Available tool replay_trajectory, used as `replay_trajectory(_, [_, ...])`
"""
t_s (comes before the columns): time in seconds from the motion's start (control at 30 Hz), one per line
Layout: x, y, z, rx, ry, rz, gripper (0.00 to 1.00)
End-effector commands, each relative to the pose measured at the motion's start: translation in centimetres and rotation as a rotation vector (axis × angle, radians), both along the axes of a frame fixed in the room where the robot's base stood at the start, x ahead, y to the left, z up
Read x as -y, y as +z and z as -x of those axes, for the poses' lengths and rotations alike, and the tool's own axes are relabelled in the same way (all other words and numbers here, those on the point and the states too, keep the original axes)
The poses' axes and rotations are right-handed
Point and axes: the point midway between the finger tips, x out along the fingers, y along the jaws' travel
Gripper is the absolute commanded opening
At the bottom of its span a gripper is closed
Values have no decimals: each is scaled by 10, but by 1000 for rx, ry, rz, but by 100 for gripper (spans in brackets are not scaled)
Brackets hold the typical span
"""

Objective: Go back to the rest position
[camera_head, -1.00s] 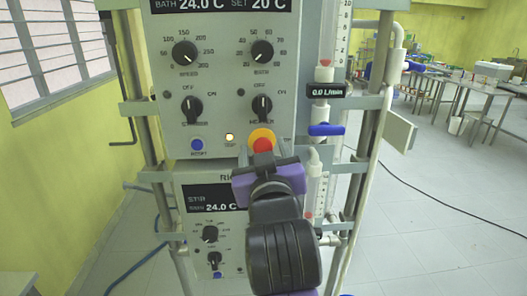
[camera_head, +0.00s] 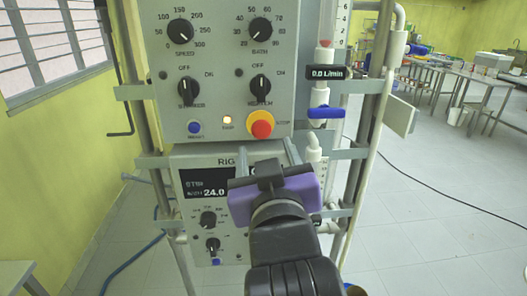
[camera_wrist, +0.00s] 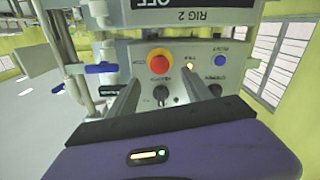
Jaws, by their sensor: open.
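My gripper (camera_head: 267,155) is open and empty, with its two fingers pointing at the front of the rig. In the head view it sits just below the red emergency-style button (camera_head: 261,124) with the yellow collar and covers part of the lower panel. In the wrist view, where the panel appears upside down, the fingers (camera_wrist: 160,88) stand apart and the red button (camera_wrist: 159,62) shows beyond them. Nothing is between the fingers. I cannot tell the exact gap to the panel.
The upper control panel (camera_head: 222,88) has several knobs and a lit amber lamp (camera_head: 228,120). A blue valve handle (camera_head: 326,112) and white tubing (camera_head: 385,100) stand right of it. Metal frame posts flank the rig. Open floor (camera_head: 430,200) lies to the right, crossed by a black cable.

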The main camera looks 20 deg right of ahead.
Motion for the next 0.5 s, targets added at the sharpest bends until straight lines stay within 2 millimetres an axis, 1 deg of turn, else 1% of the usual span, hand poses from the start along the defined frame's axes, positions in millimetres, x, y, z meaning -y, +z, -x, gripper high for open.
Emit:
replay_trajectory(0.17, [0, 0, 0, 0, 0, -1, 58])
replay_trajectory(0.27, [-1, 6, -1, 23, 5, 4, 58])
replay_trajectory(0.37, [-7, 21, -2, 85, 32, 11, 58])
replay_trajectory(0.47, [-23, 43, 0, 179, 88, 21, 58])
replay_trajectory(0.5, [-31, 47, 1, 214, 119, 33, 58])
